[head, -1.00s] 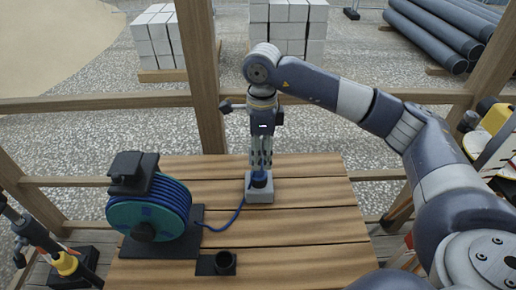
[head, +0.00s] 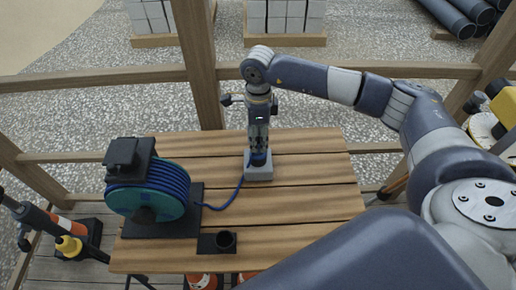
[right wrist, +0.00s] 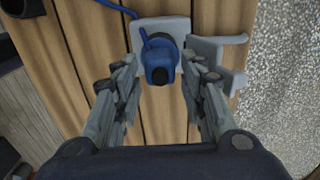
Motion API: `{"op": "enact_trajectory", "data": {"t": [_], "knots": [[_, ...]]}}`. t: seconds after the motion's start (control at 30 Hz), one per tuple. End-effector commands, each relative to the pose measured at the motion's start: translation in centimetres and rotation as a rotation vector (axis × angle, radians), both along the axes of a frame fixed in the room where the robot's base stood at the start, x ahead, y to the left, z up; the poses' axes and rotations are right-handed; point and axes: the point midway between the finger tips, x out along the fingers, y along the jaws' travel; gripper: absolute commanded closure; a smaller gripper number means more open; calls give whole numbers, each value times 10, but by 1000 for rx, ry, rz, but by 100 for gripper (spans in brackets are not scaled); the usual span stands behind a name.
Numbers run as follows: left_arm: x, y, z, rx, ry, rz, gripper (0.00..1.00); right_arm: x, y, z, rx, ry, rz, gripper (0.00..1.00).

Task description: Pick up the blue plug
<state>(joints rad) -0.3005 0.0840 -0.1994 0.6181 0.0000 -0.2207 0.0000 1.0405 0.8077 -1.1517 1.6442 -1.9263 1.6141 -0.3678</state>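The blue plug (head: 258,159) stands in a pale grey block (head: 259,174) on the wooden table. A blue cord runs from it towards the reel. My right gripper (head: 258,149) points down over the plug, its fingers partly covering it. In the right wrist view the plug (right wrist: 158,64) shows between the two spread fingers (right wrist: 160,82), with a gap on each side. The right gripper is open and holds nothing.
A teal and blue cable reel (head: 148,193) on a black base stands left of the plug. A small black cup-like holder (head: 225,241) sits near the table's front edge. Wooden rails surround the table (head: 310,208). The tabletop right of the block is clear.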

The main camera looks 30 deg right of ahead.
Motion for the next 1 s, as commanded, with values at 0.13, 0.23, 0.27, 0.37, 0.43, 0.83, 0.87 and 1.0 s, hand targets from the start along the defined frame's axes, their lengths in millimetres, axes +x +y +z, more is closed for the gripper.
{"op": "enact_trajectory", "data": {"t": [0.13,0.23,0.27,0.37,0.43,0.83,0.87,1.0], "knots": [[9,-3,13,-4,-15,1,100,0,1,-18,1,3,0,62],[9,-4,14,-5,-15,1,100,0,1,-25,0,1,1,62],[9,-5,14,-6,-15,0,100,1,1,-26,1,0,1,62],[7,-6,13,-7,-12,1,100,1,1,-27,0,-1,1,62],[6,-6,13,-7,-10,1,100,1,1,-27,0,-1,1,62],[0,-5,12,-6,-1,1,100,1,1,-26,1,-2,1,100],[0,-5,12,-6,-1,1,100,1,1,-26,1,-2,1,100],[0,-5,11,-6,-1,1,100,1,1,-25,1,-2,1,100]]}}
